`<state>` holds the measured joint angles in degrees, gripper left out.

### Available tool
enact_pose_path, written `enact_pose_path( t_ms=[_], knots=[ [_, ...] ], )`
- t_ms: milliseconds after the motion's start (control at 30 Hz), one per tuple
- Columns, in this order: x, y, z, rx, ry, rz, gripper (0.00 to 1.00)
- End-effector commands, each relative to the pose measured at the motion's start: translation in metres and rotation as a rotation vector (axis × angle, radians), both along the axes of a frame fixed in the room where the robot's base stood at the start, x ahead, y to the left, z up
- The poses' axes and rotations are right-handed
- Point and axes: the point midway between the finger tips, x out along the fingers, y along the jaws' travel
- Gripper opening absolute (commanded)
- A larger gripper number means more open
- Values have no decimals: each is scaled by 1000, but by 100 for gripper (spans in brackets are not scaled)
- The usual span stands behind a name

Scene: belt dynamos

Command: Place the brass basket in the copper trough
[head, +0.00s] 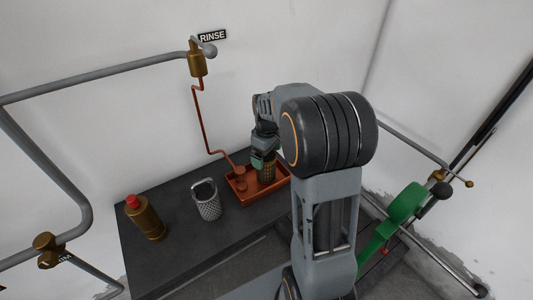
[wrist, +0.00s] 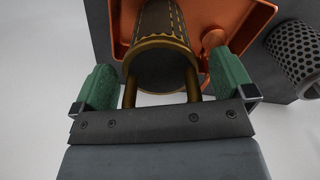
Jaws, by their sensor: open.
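The brass basket (head: 268,172), a dark gold cylinder with a handle, stands in the copper trough (head: 262,193), toward its right side. In the wrist view the basket (wrist: 163,45) shows its round rim and two handle bars, with the trough (wrist: 257,18) behind it. My gripper (head: 260,159) is above the basket's top. In the wrist view its green fingers (wrist: 163,82) are spread wide on either side of the handle, apart from it.
A grey mesh basket (head: 207,202) stands on the dark counter (head: 185,235), left of the trough. A brass bottle with a red cap (head: 146,218) stands further left. A copper pipe (head: 201,125) runs down to the trough under a RINSE sign (head: 212,36). A green lever (head: 400,210) is at right.

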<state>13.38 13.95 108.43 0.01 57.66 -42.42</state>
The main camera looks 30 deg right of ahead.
Motion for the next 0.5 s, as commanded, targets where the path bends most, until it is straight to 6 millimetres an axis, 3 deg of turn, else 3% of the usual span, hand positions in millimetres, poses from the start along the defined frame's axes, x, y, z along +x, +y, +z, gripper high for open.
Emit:
enact_pose_path(
  t_ms=[167, 500],
  knots=[
    [1, 0, 21, -1, -4, 0, 100],
    [1, 0, 85, -1, -4, 0, 100]
  ],
)
